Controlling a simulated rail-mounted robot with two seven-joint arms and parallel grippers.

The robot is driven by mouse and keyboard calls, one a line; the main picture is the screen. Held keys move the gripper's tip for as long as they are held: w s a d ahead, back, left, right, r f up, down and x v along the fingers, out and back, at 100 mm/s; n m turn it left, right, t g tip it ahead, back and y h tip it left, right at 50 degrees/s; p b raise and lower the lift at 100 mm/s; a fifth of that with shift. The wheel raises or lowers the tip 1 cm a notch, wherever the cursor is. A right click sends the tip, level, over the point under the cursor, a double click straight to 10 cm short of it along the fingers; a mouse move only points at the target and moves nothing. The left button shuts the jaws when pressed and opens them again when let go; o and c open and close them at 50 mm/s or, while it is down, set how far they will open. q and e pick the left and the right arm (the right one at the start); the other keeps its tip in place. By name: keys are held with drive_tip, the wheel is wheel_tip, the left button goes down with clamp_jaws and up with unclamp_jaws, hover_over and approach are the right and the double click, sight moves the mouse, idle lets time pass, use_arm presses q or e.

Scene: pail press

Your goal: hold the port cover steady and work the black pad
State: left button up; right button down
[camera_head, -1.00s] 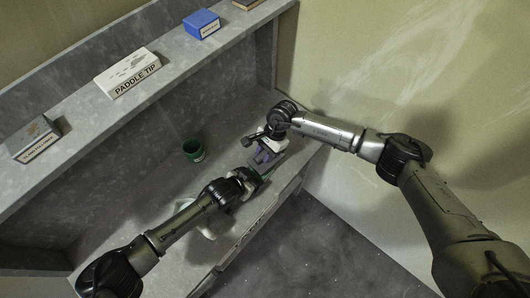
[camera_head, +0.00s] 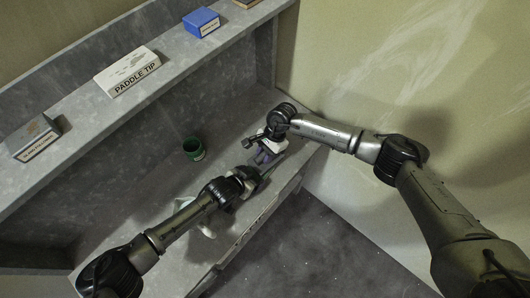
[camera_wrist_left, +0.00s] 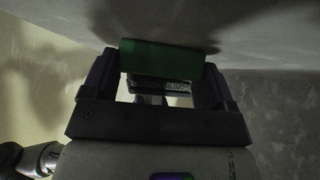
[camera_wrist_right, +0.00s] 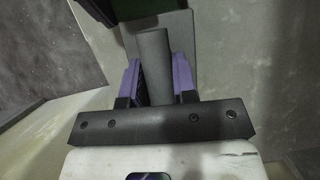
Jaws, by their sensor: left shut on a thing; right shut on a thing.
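My left gripper (camera_wrist_left: 160,75) is shut on a green block, seemingly the port cover (camera_wrist_left: 160,57), gripped across its width. In the head view my left gripper (camera_head: 259,176) is low at the bench's front edge. My right gripper (camera_wrist_right: 157,85), with purple fingers, is shut on a dark grey bar, seemingly the black pad (camera_wrist_right: 154,60). In the head view my right gripper (camera_head: 265,156) is just above the left one. The green block also shows at the top of the right wrist view (camera_wrist_right: 142,9), close to the bar's far end. Whether they touch is unclear.
A green cup (camera_head: 194,150) stands on the grey bench (camera_head: 150,190), left of the grippers. The upper shelf holds a white PADDLE TIP box (camera_head: 128,73), a blue box (camera_head: 201,23) and a grey box (camera_head: 34,138).

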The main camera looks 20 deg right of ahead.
drive_tip(key=shift+f, duration=0.15)
drive_tip(key=shift+w+d, duration=0.35)
drive_tip(key=shift+d, duration=0.3)
drive_tip(key=shift+w+d, duration=0.3)
drive_tip(key=shift+d, duration=0.3)
drive_tip(key=shift+s+a+f, duration=0.15)
drive_tip(key=shift+s+a, duration=0.2)
drive_tip(key=shift+a, duration=0.25)
drive_tip(key=shift+s+a+f, duration=0.15)
drive_tip(key=shift+s+a, duration=0.2)
drive_tip(key=shift+a, duration=0.25)
use_arm(q)
drive_tip(key=shift+w+r, duration=0.1)
use_arm(e)
drive_tip(key=c, duration=1.9)
unclamp_jaws()
drive_tip(key=shift+o, duration=0.2)
drive_tip(key=shift+s+a+f, duration=0.1)
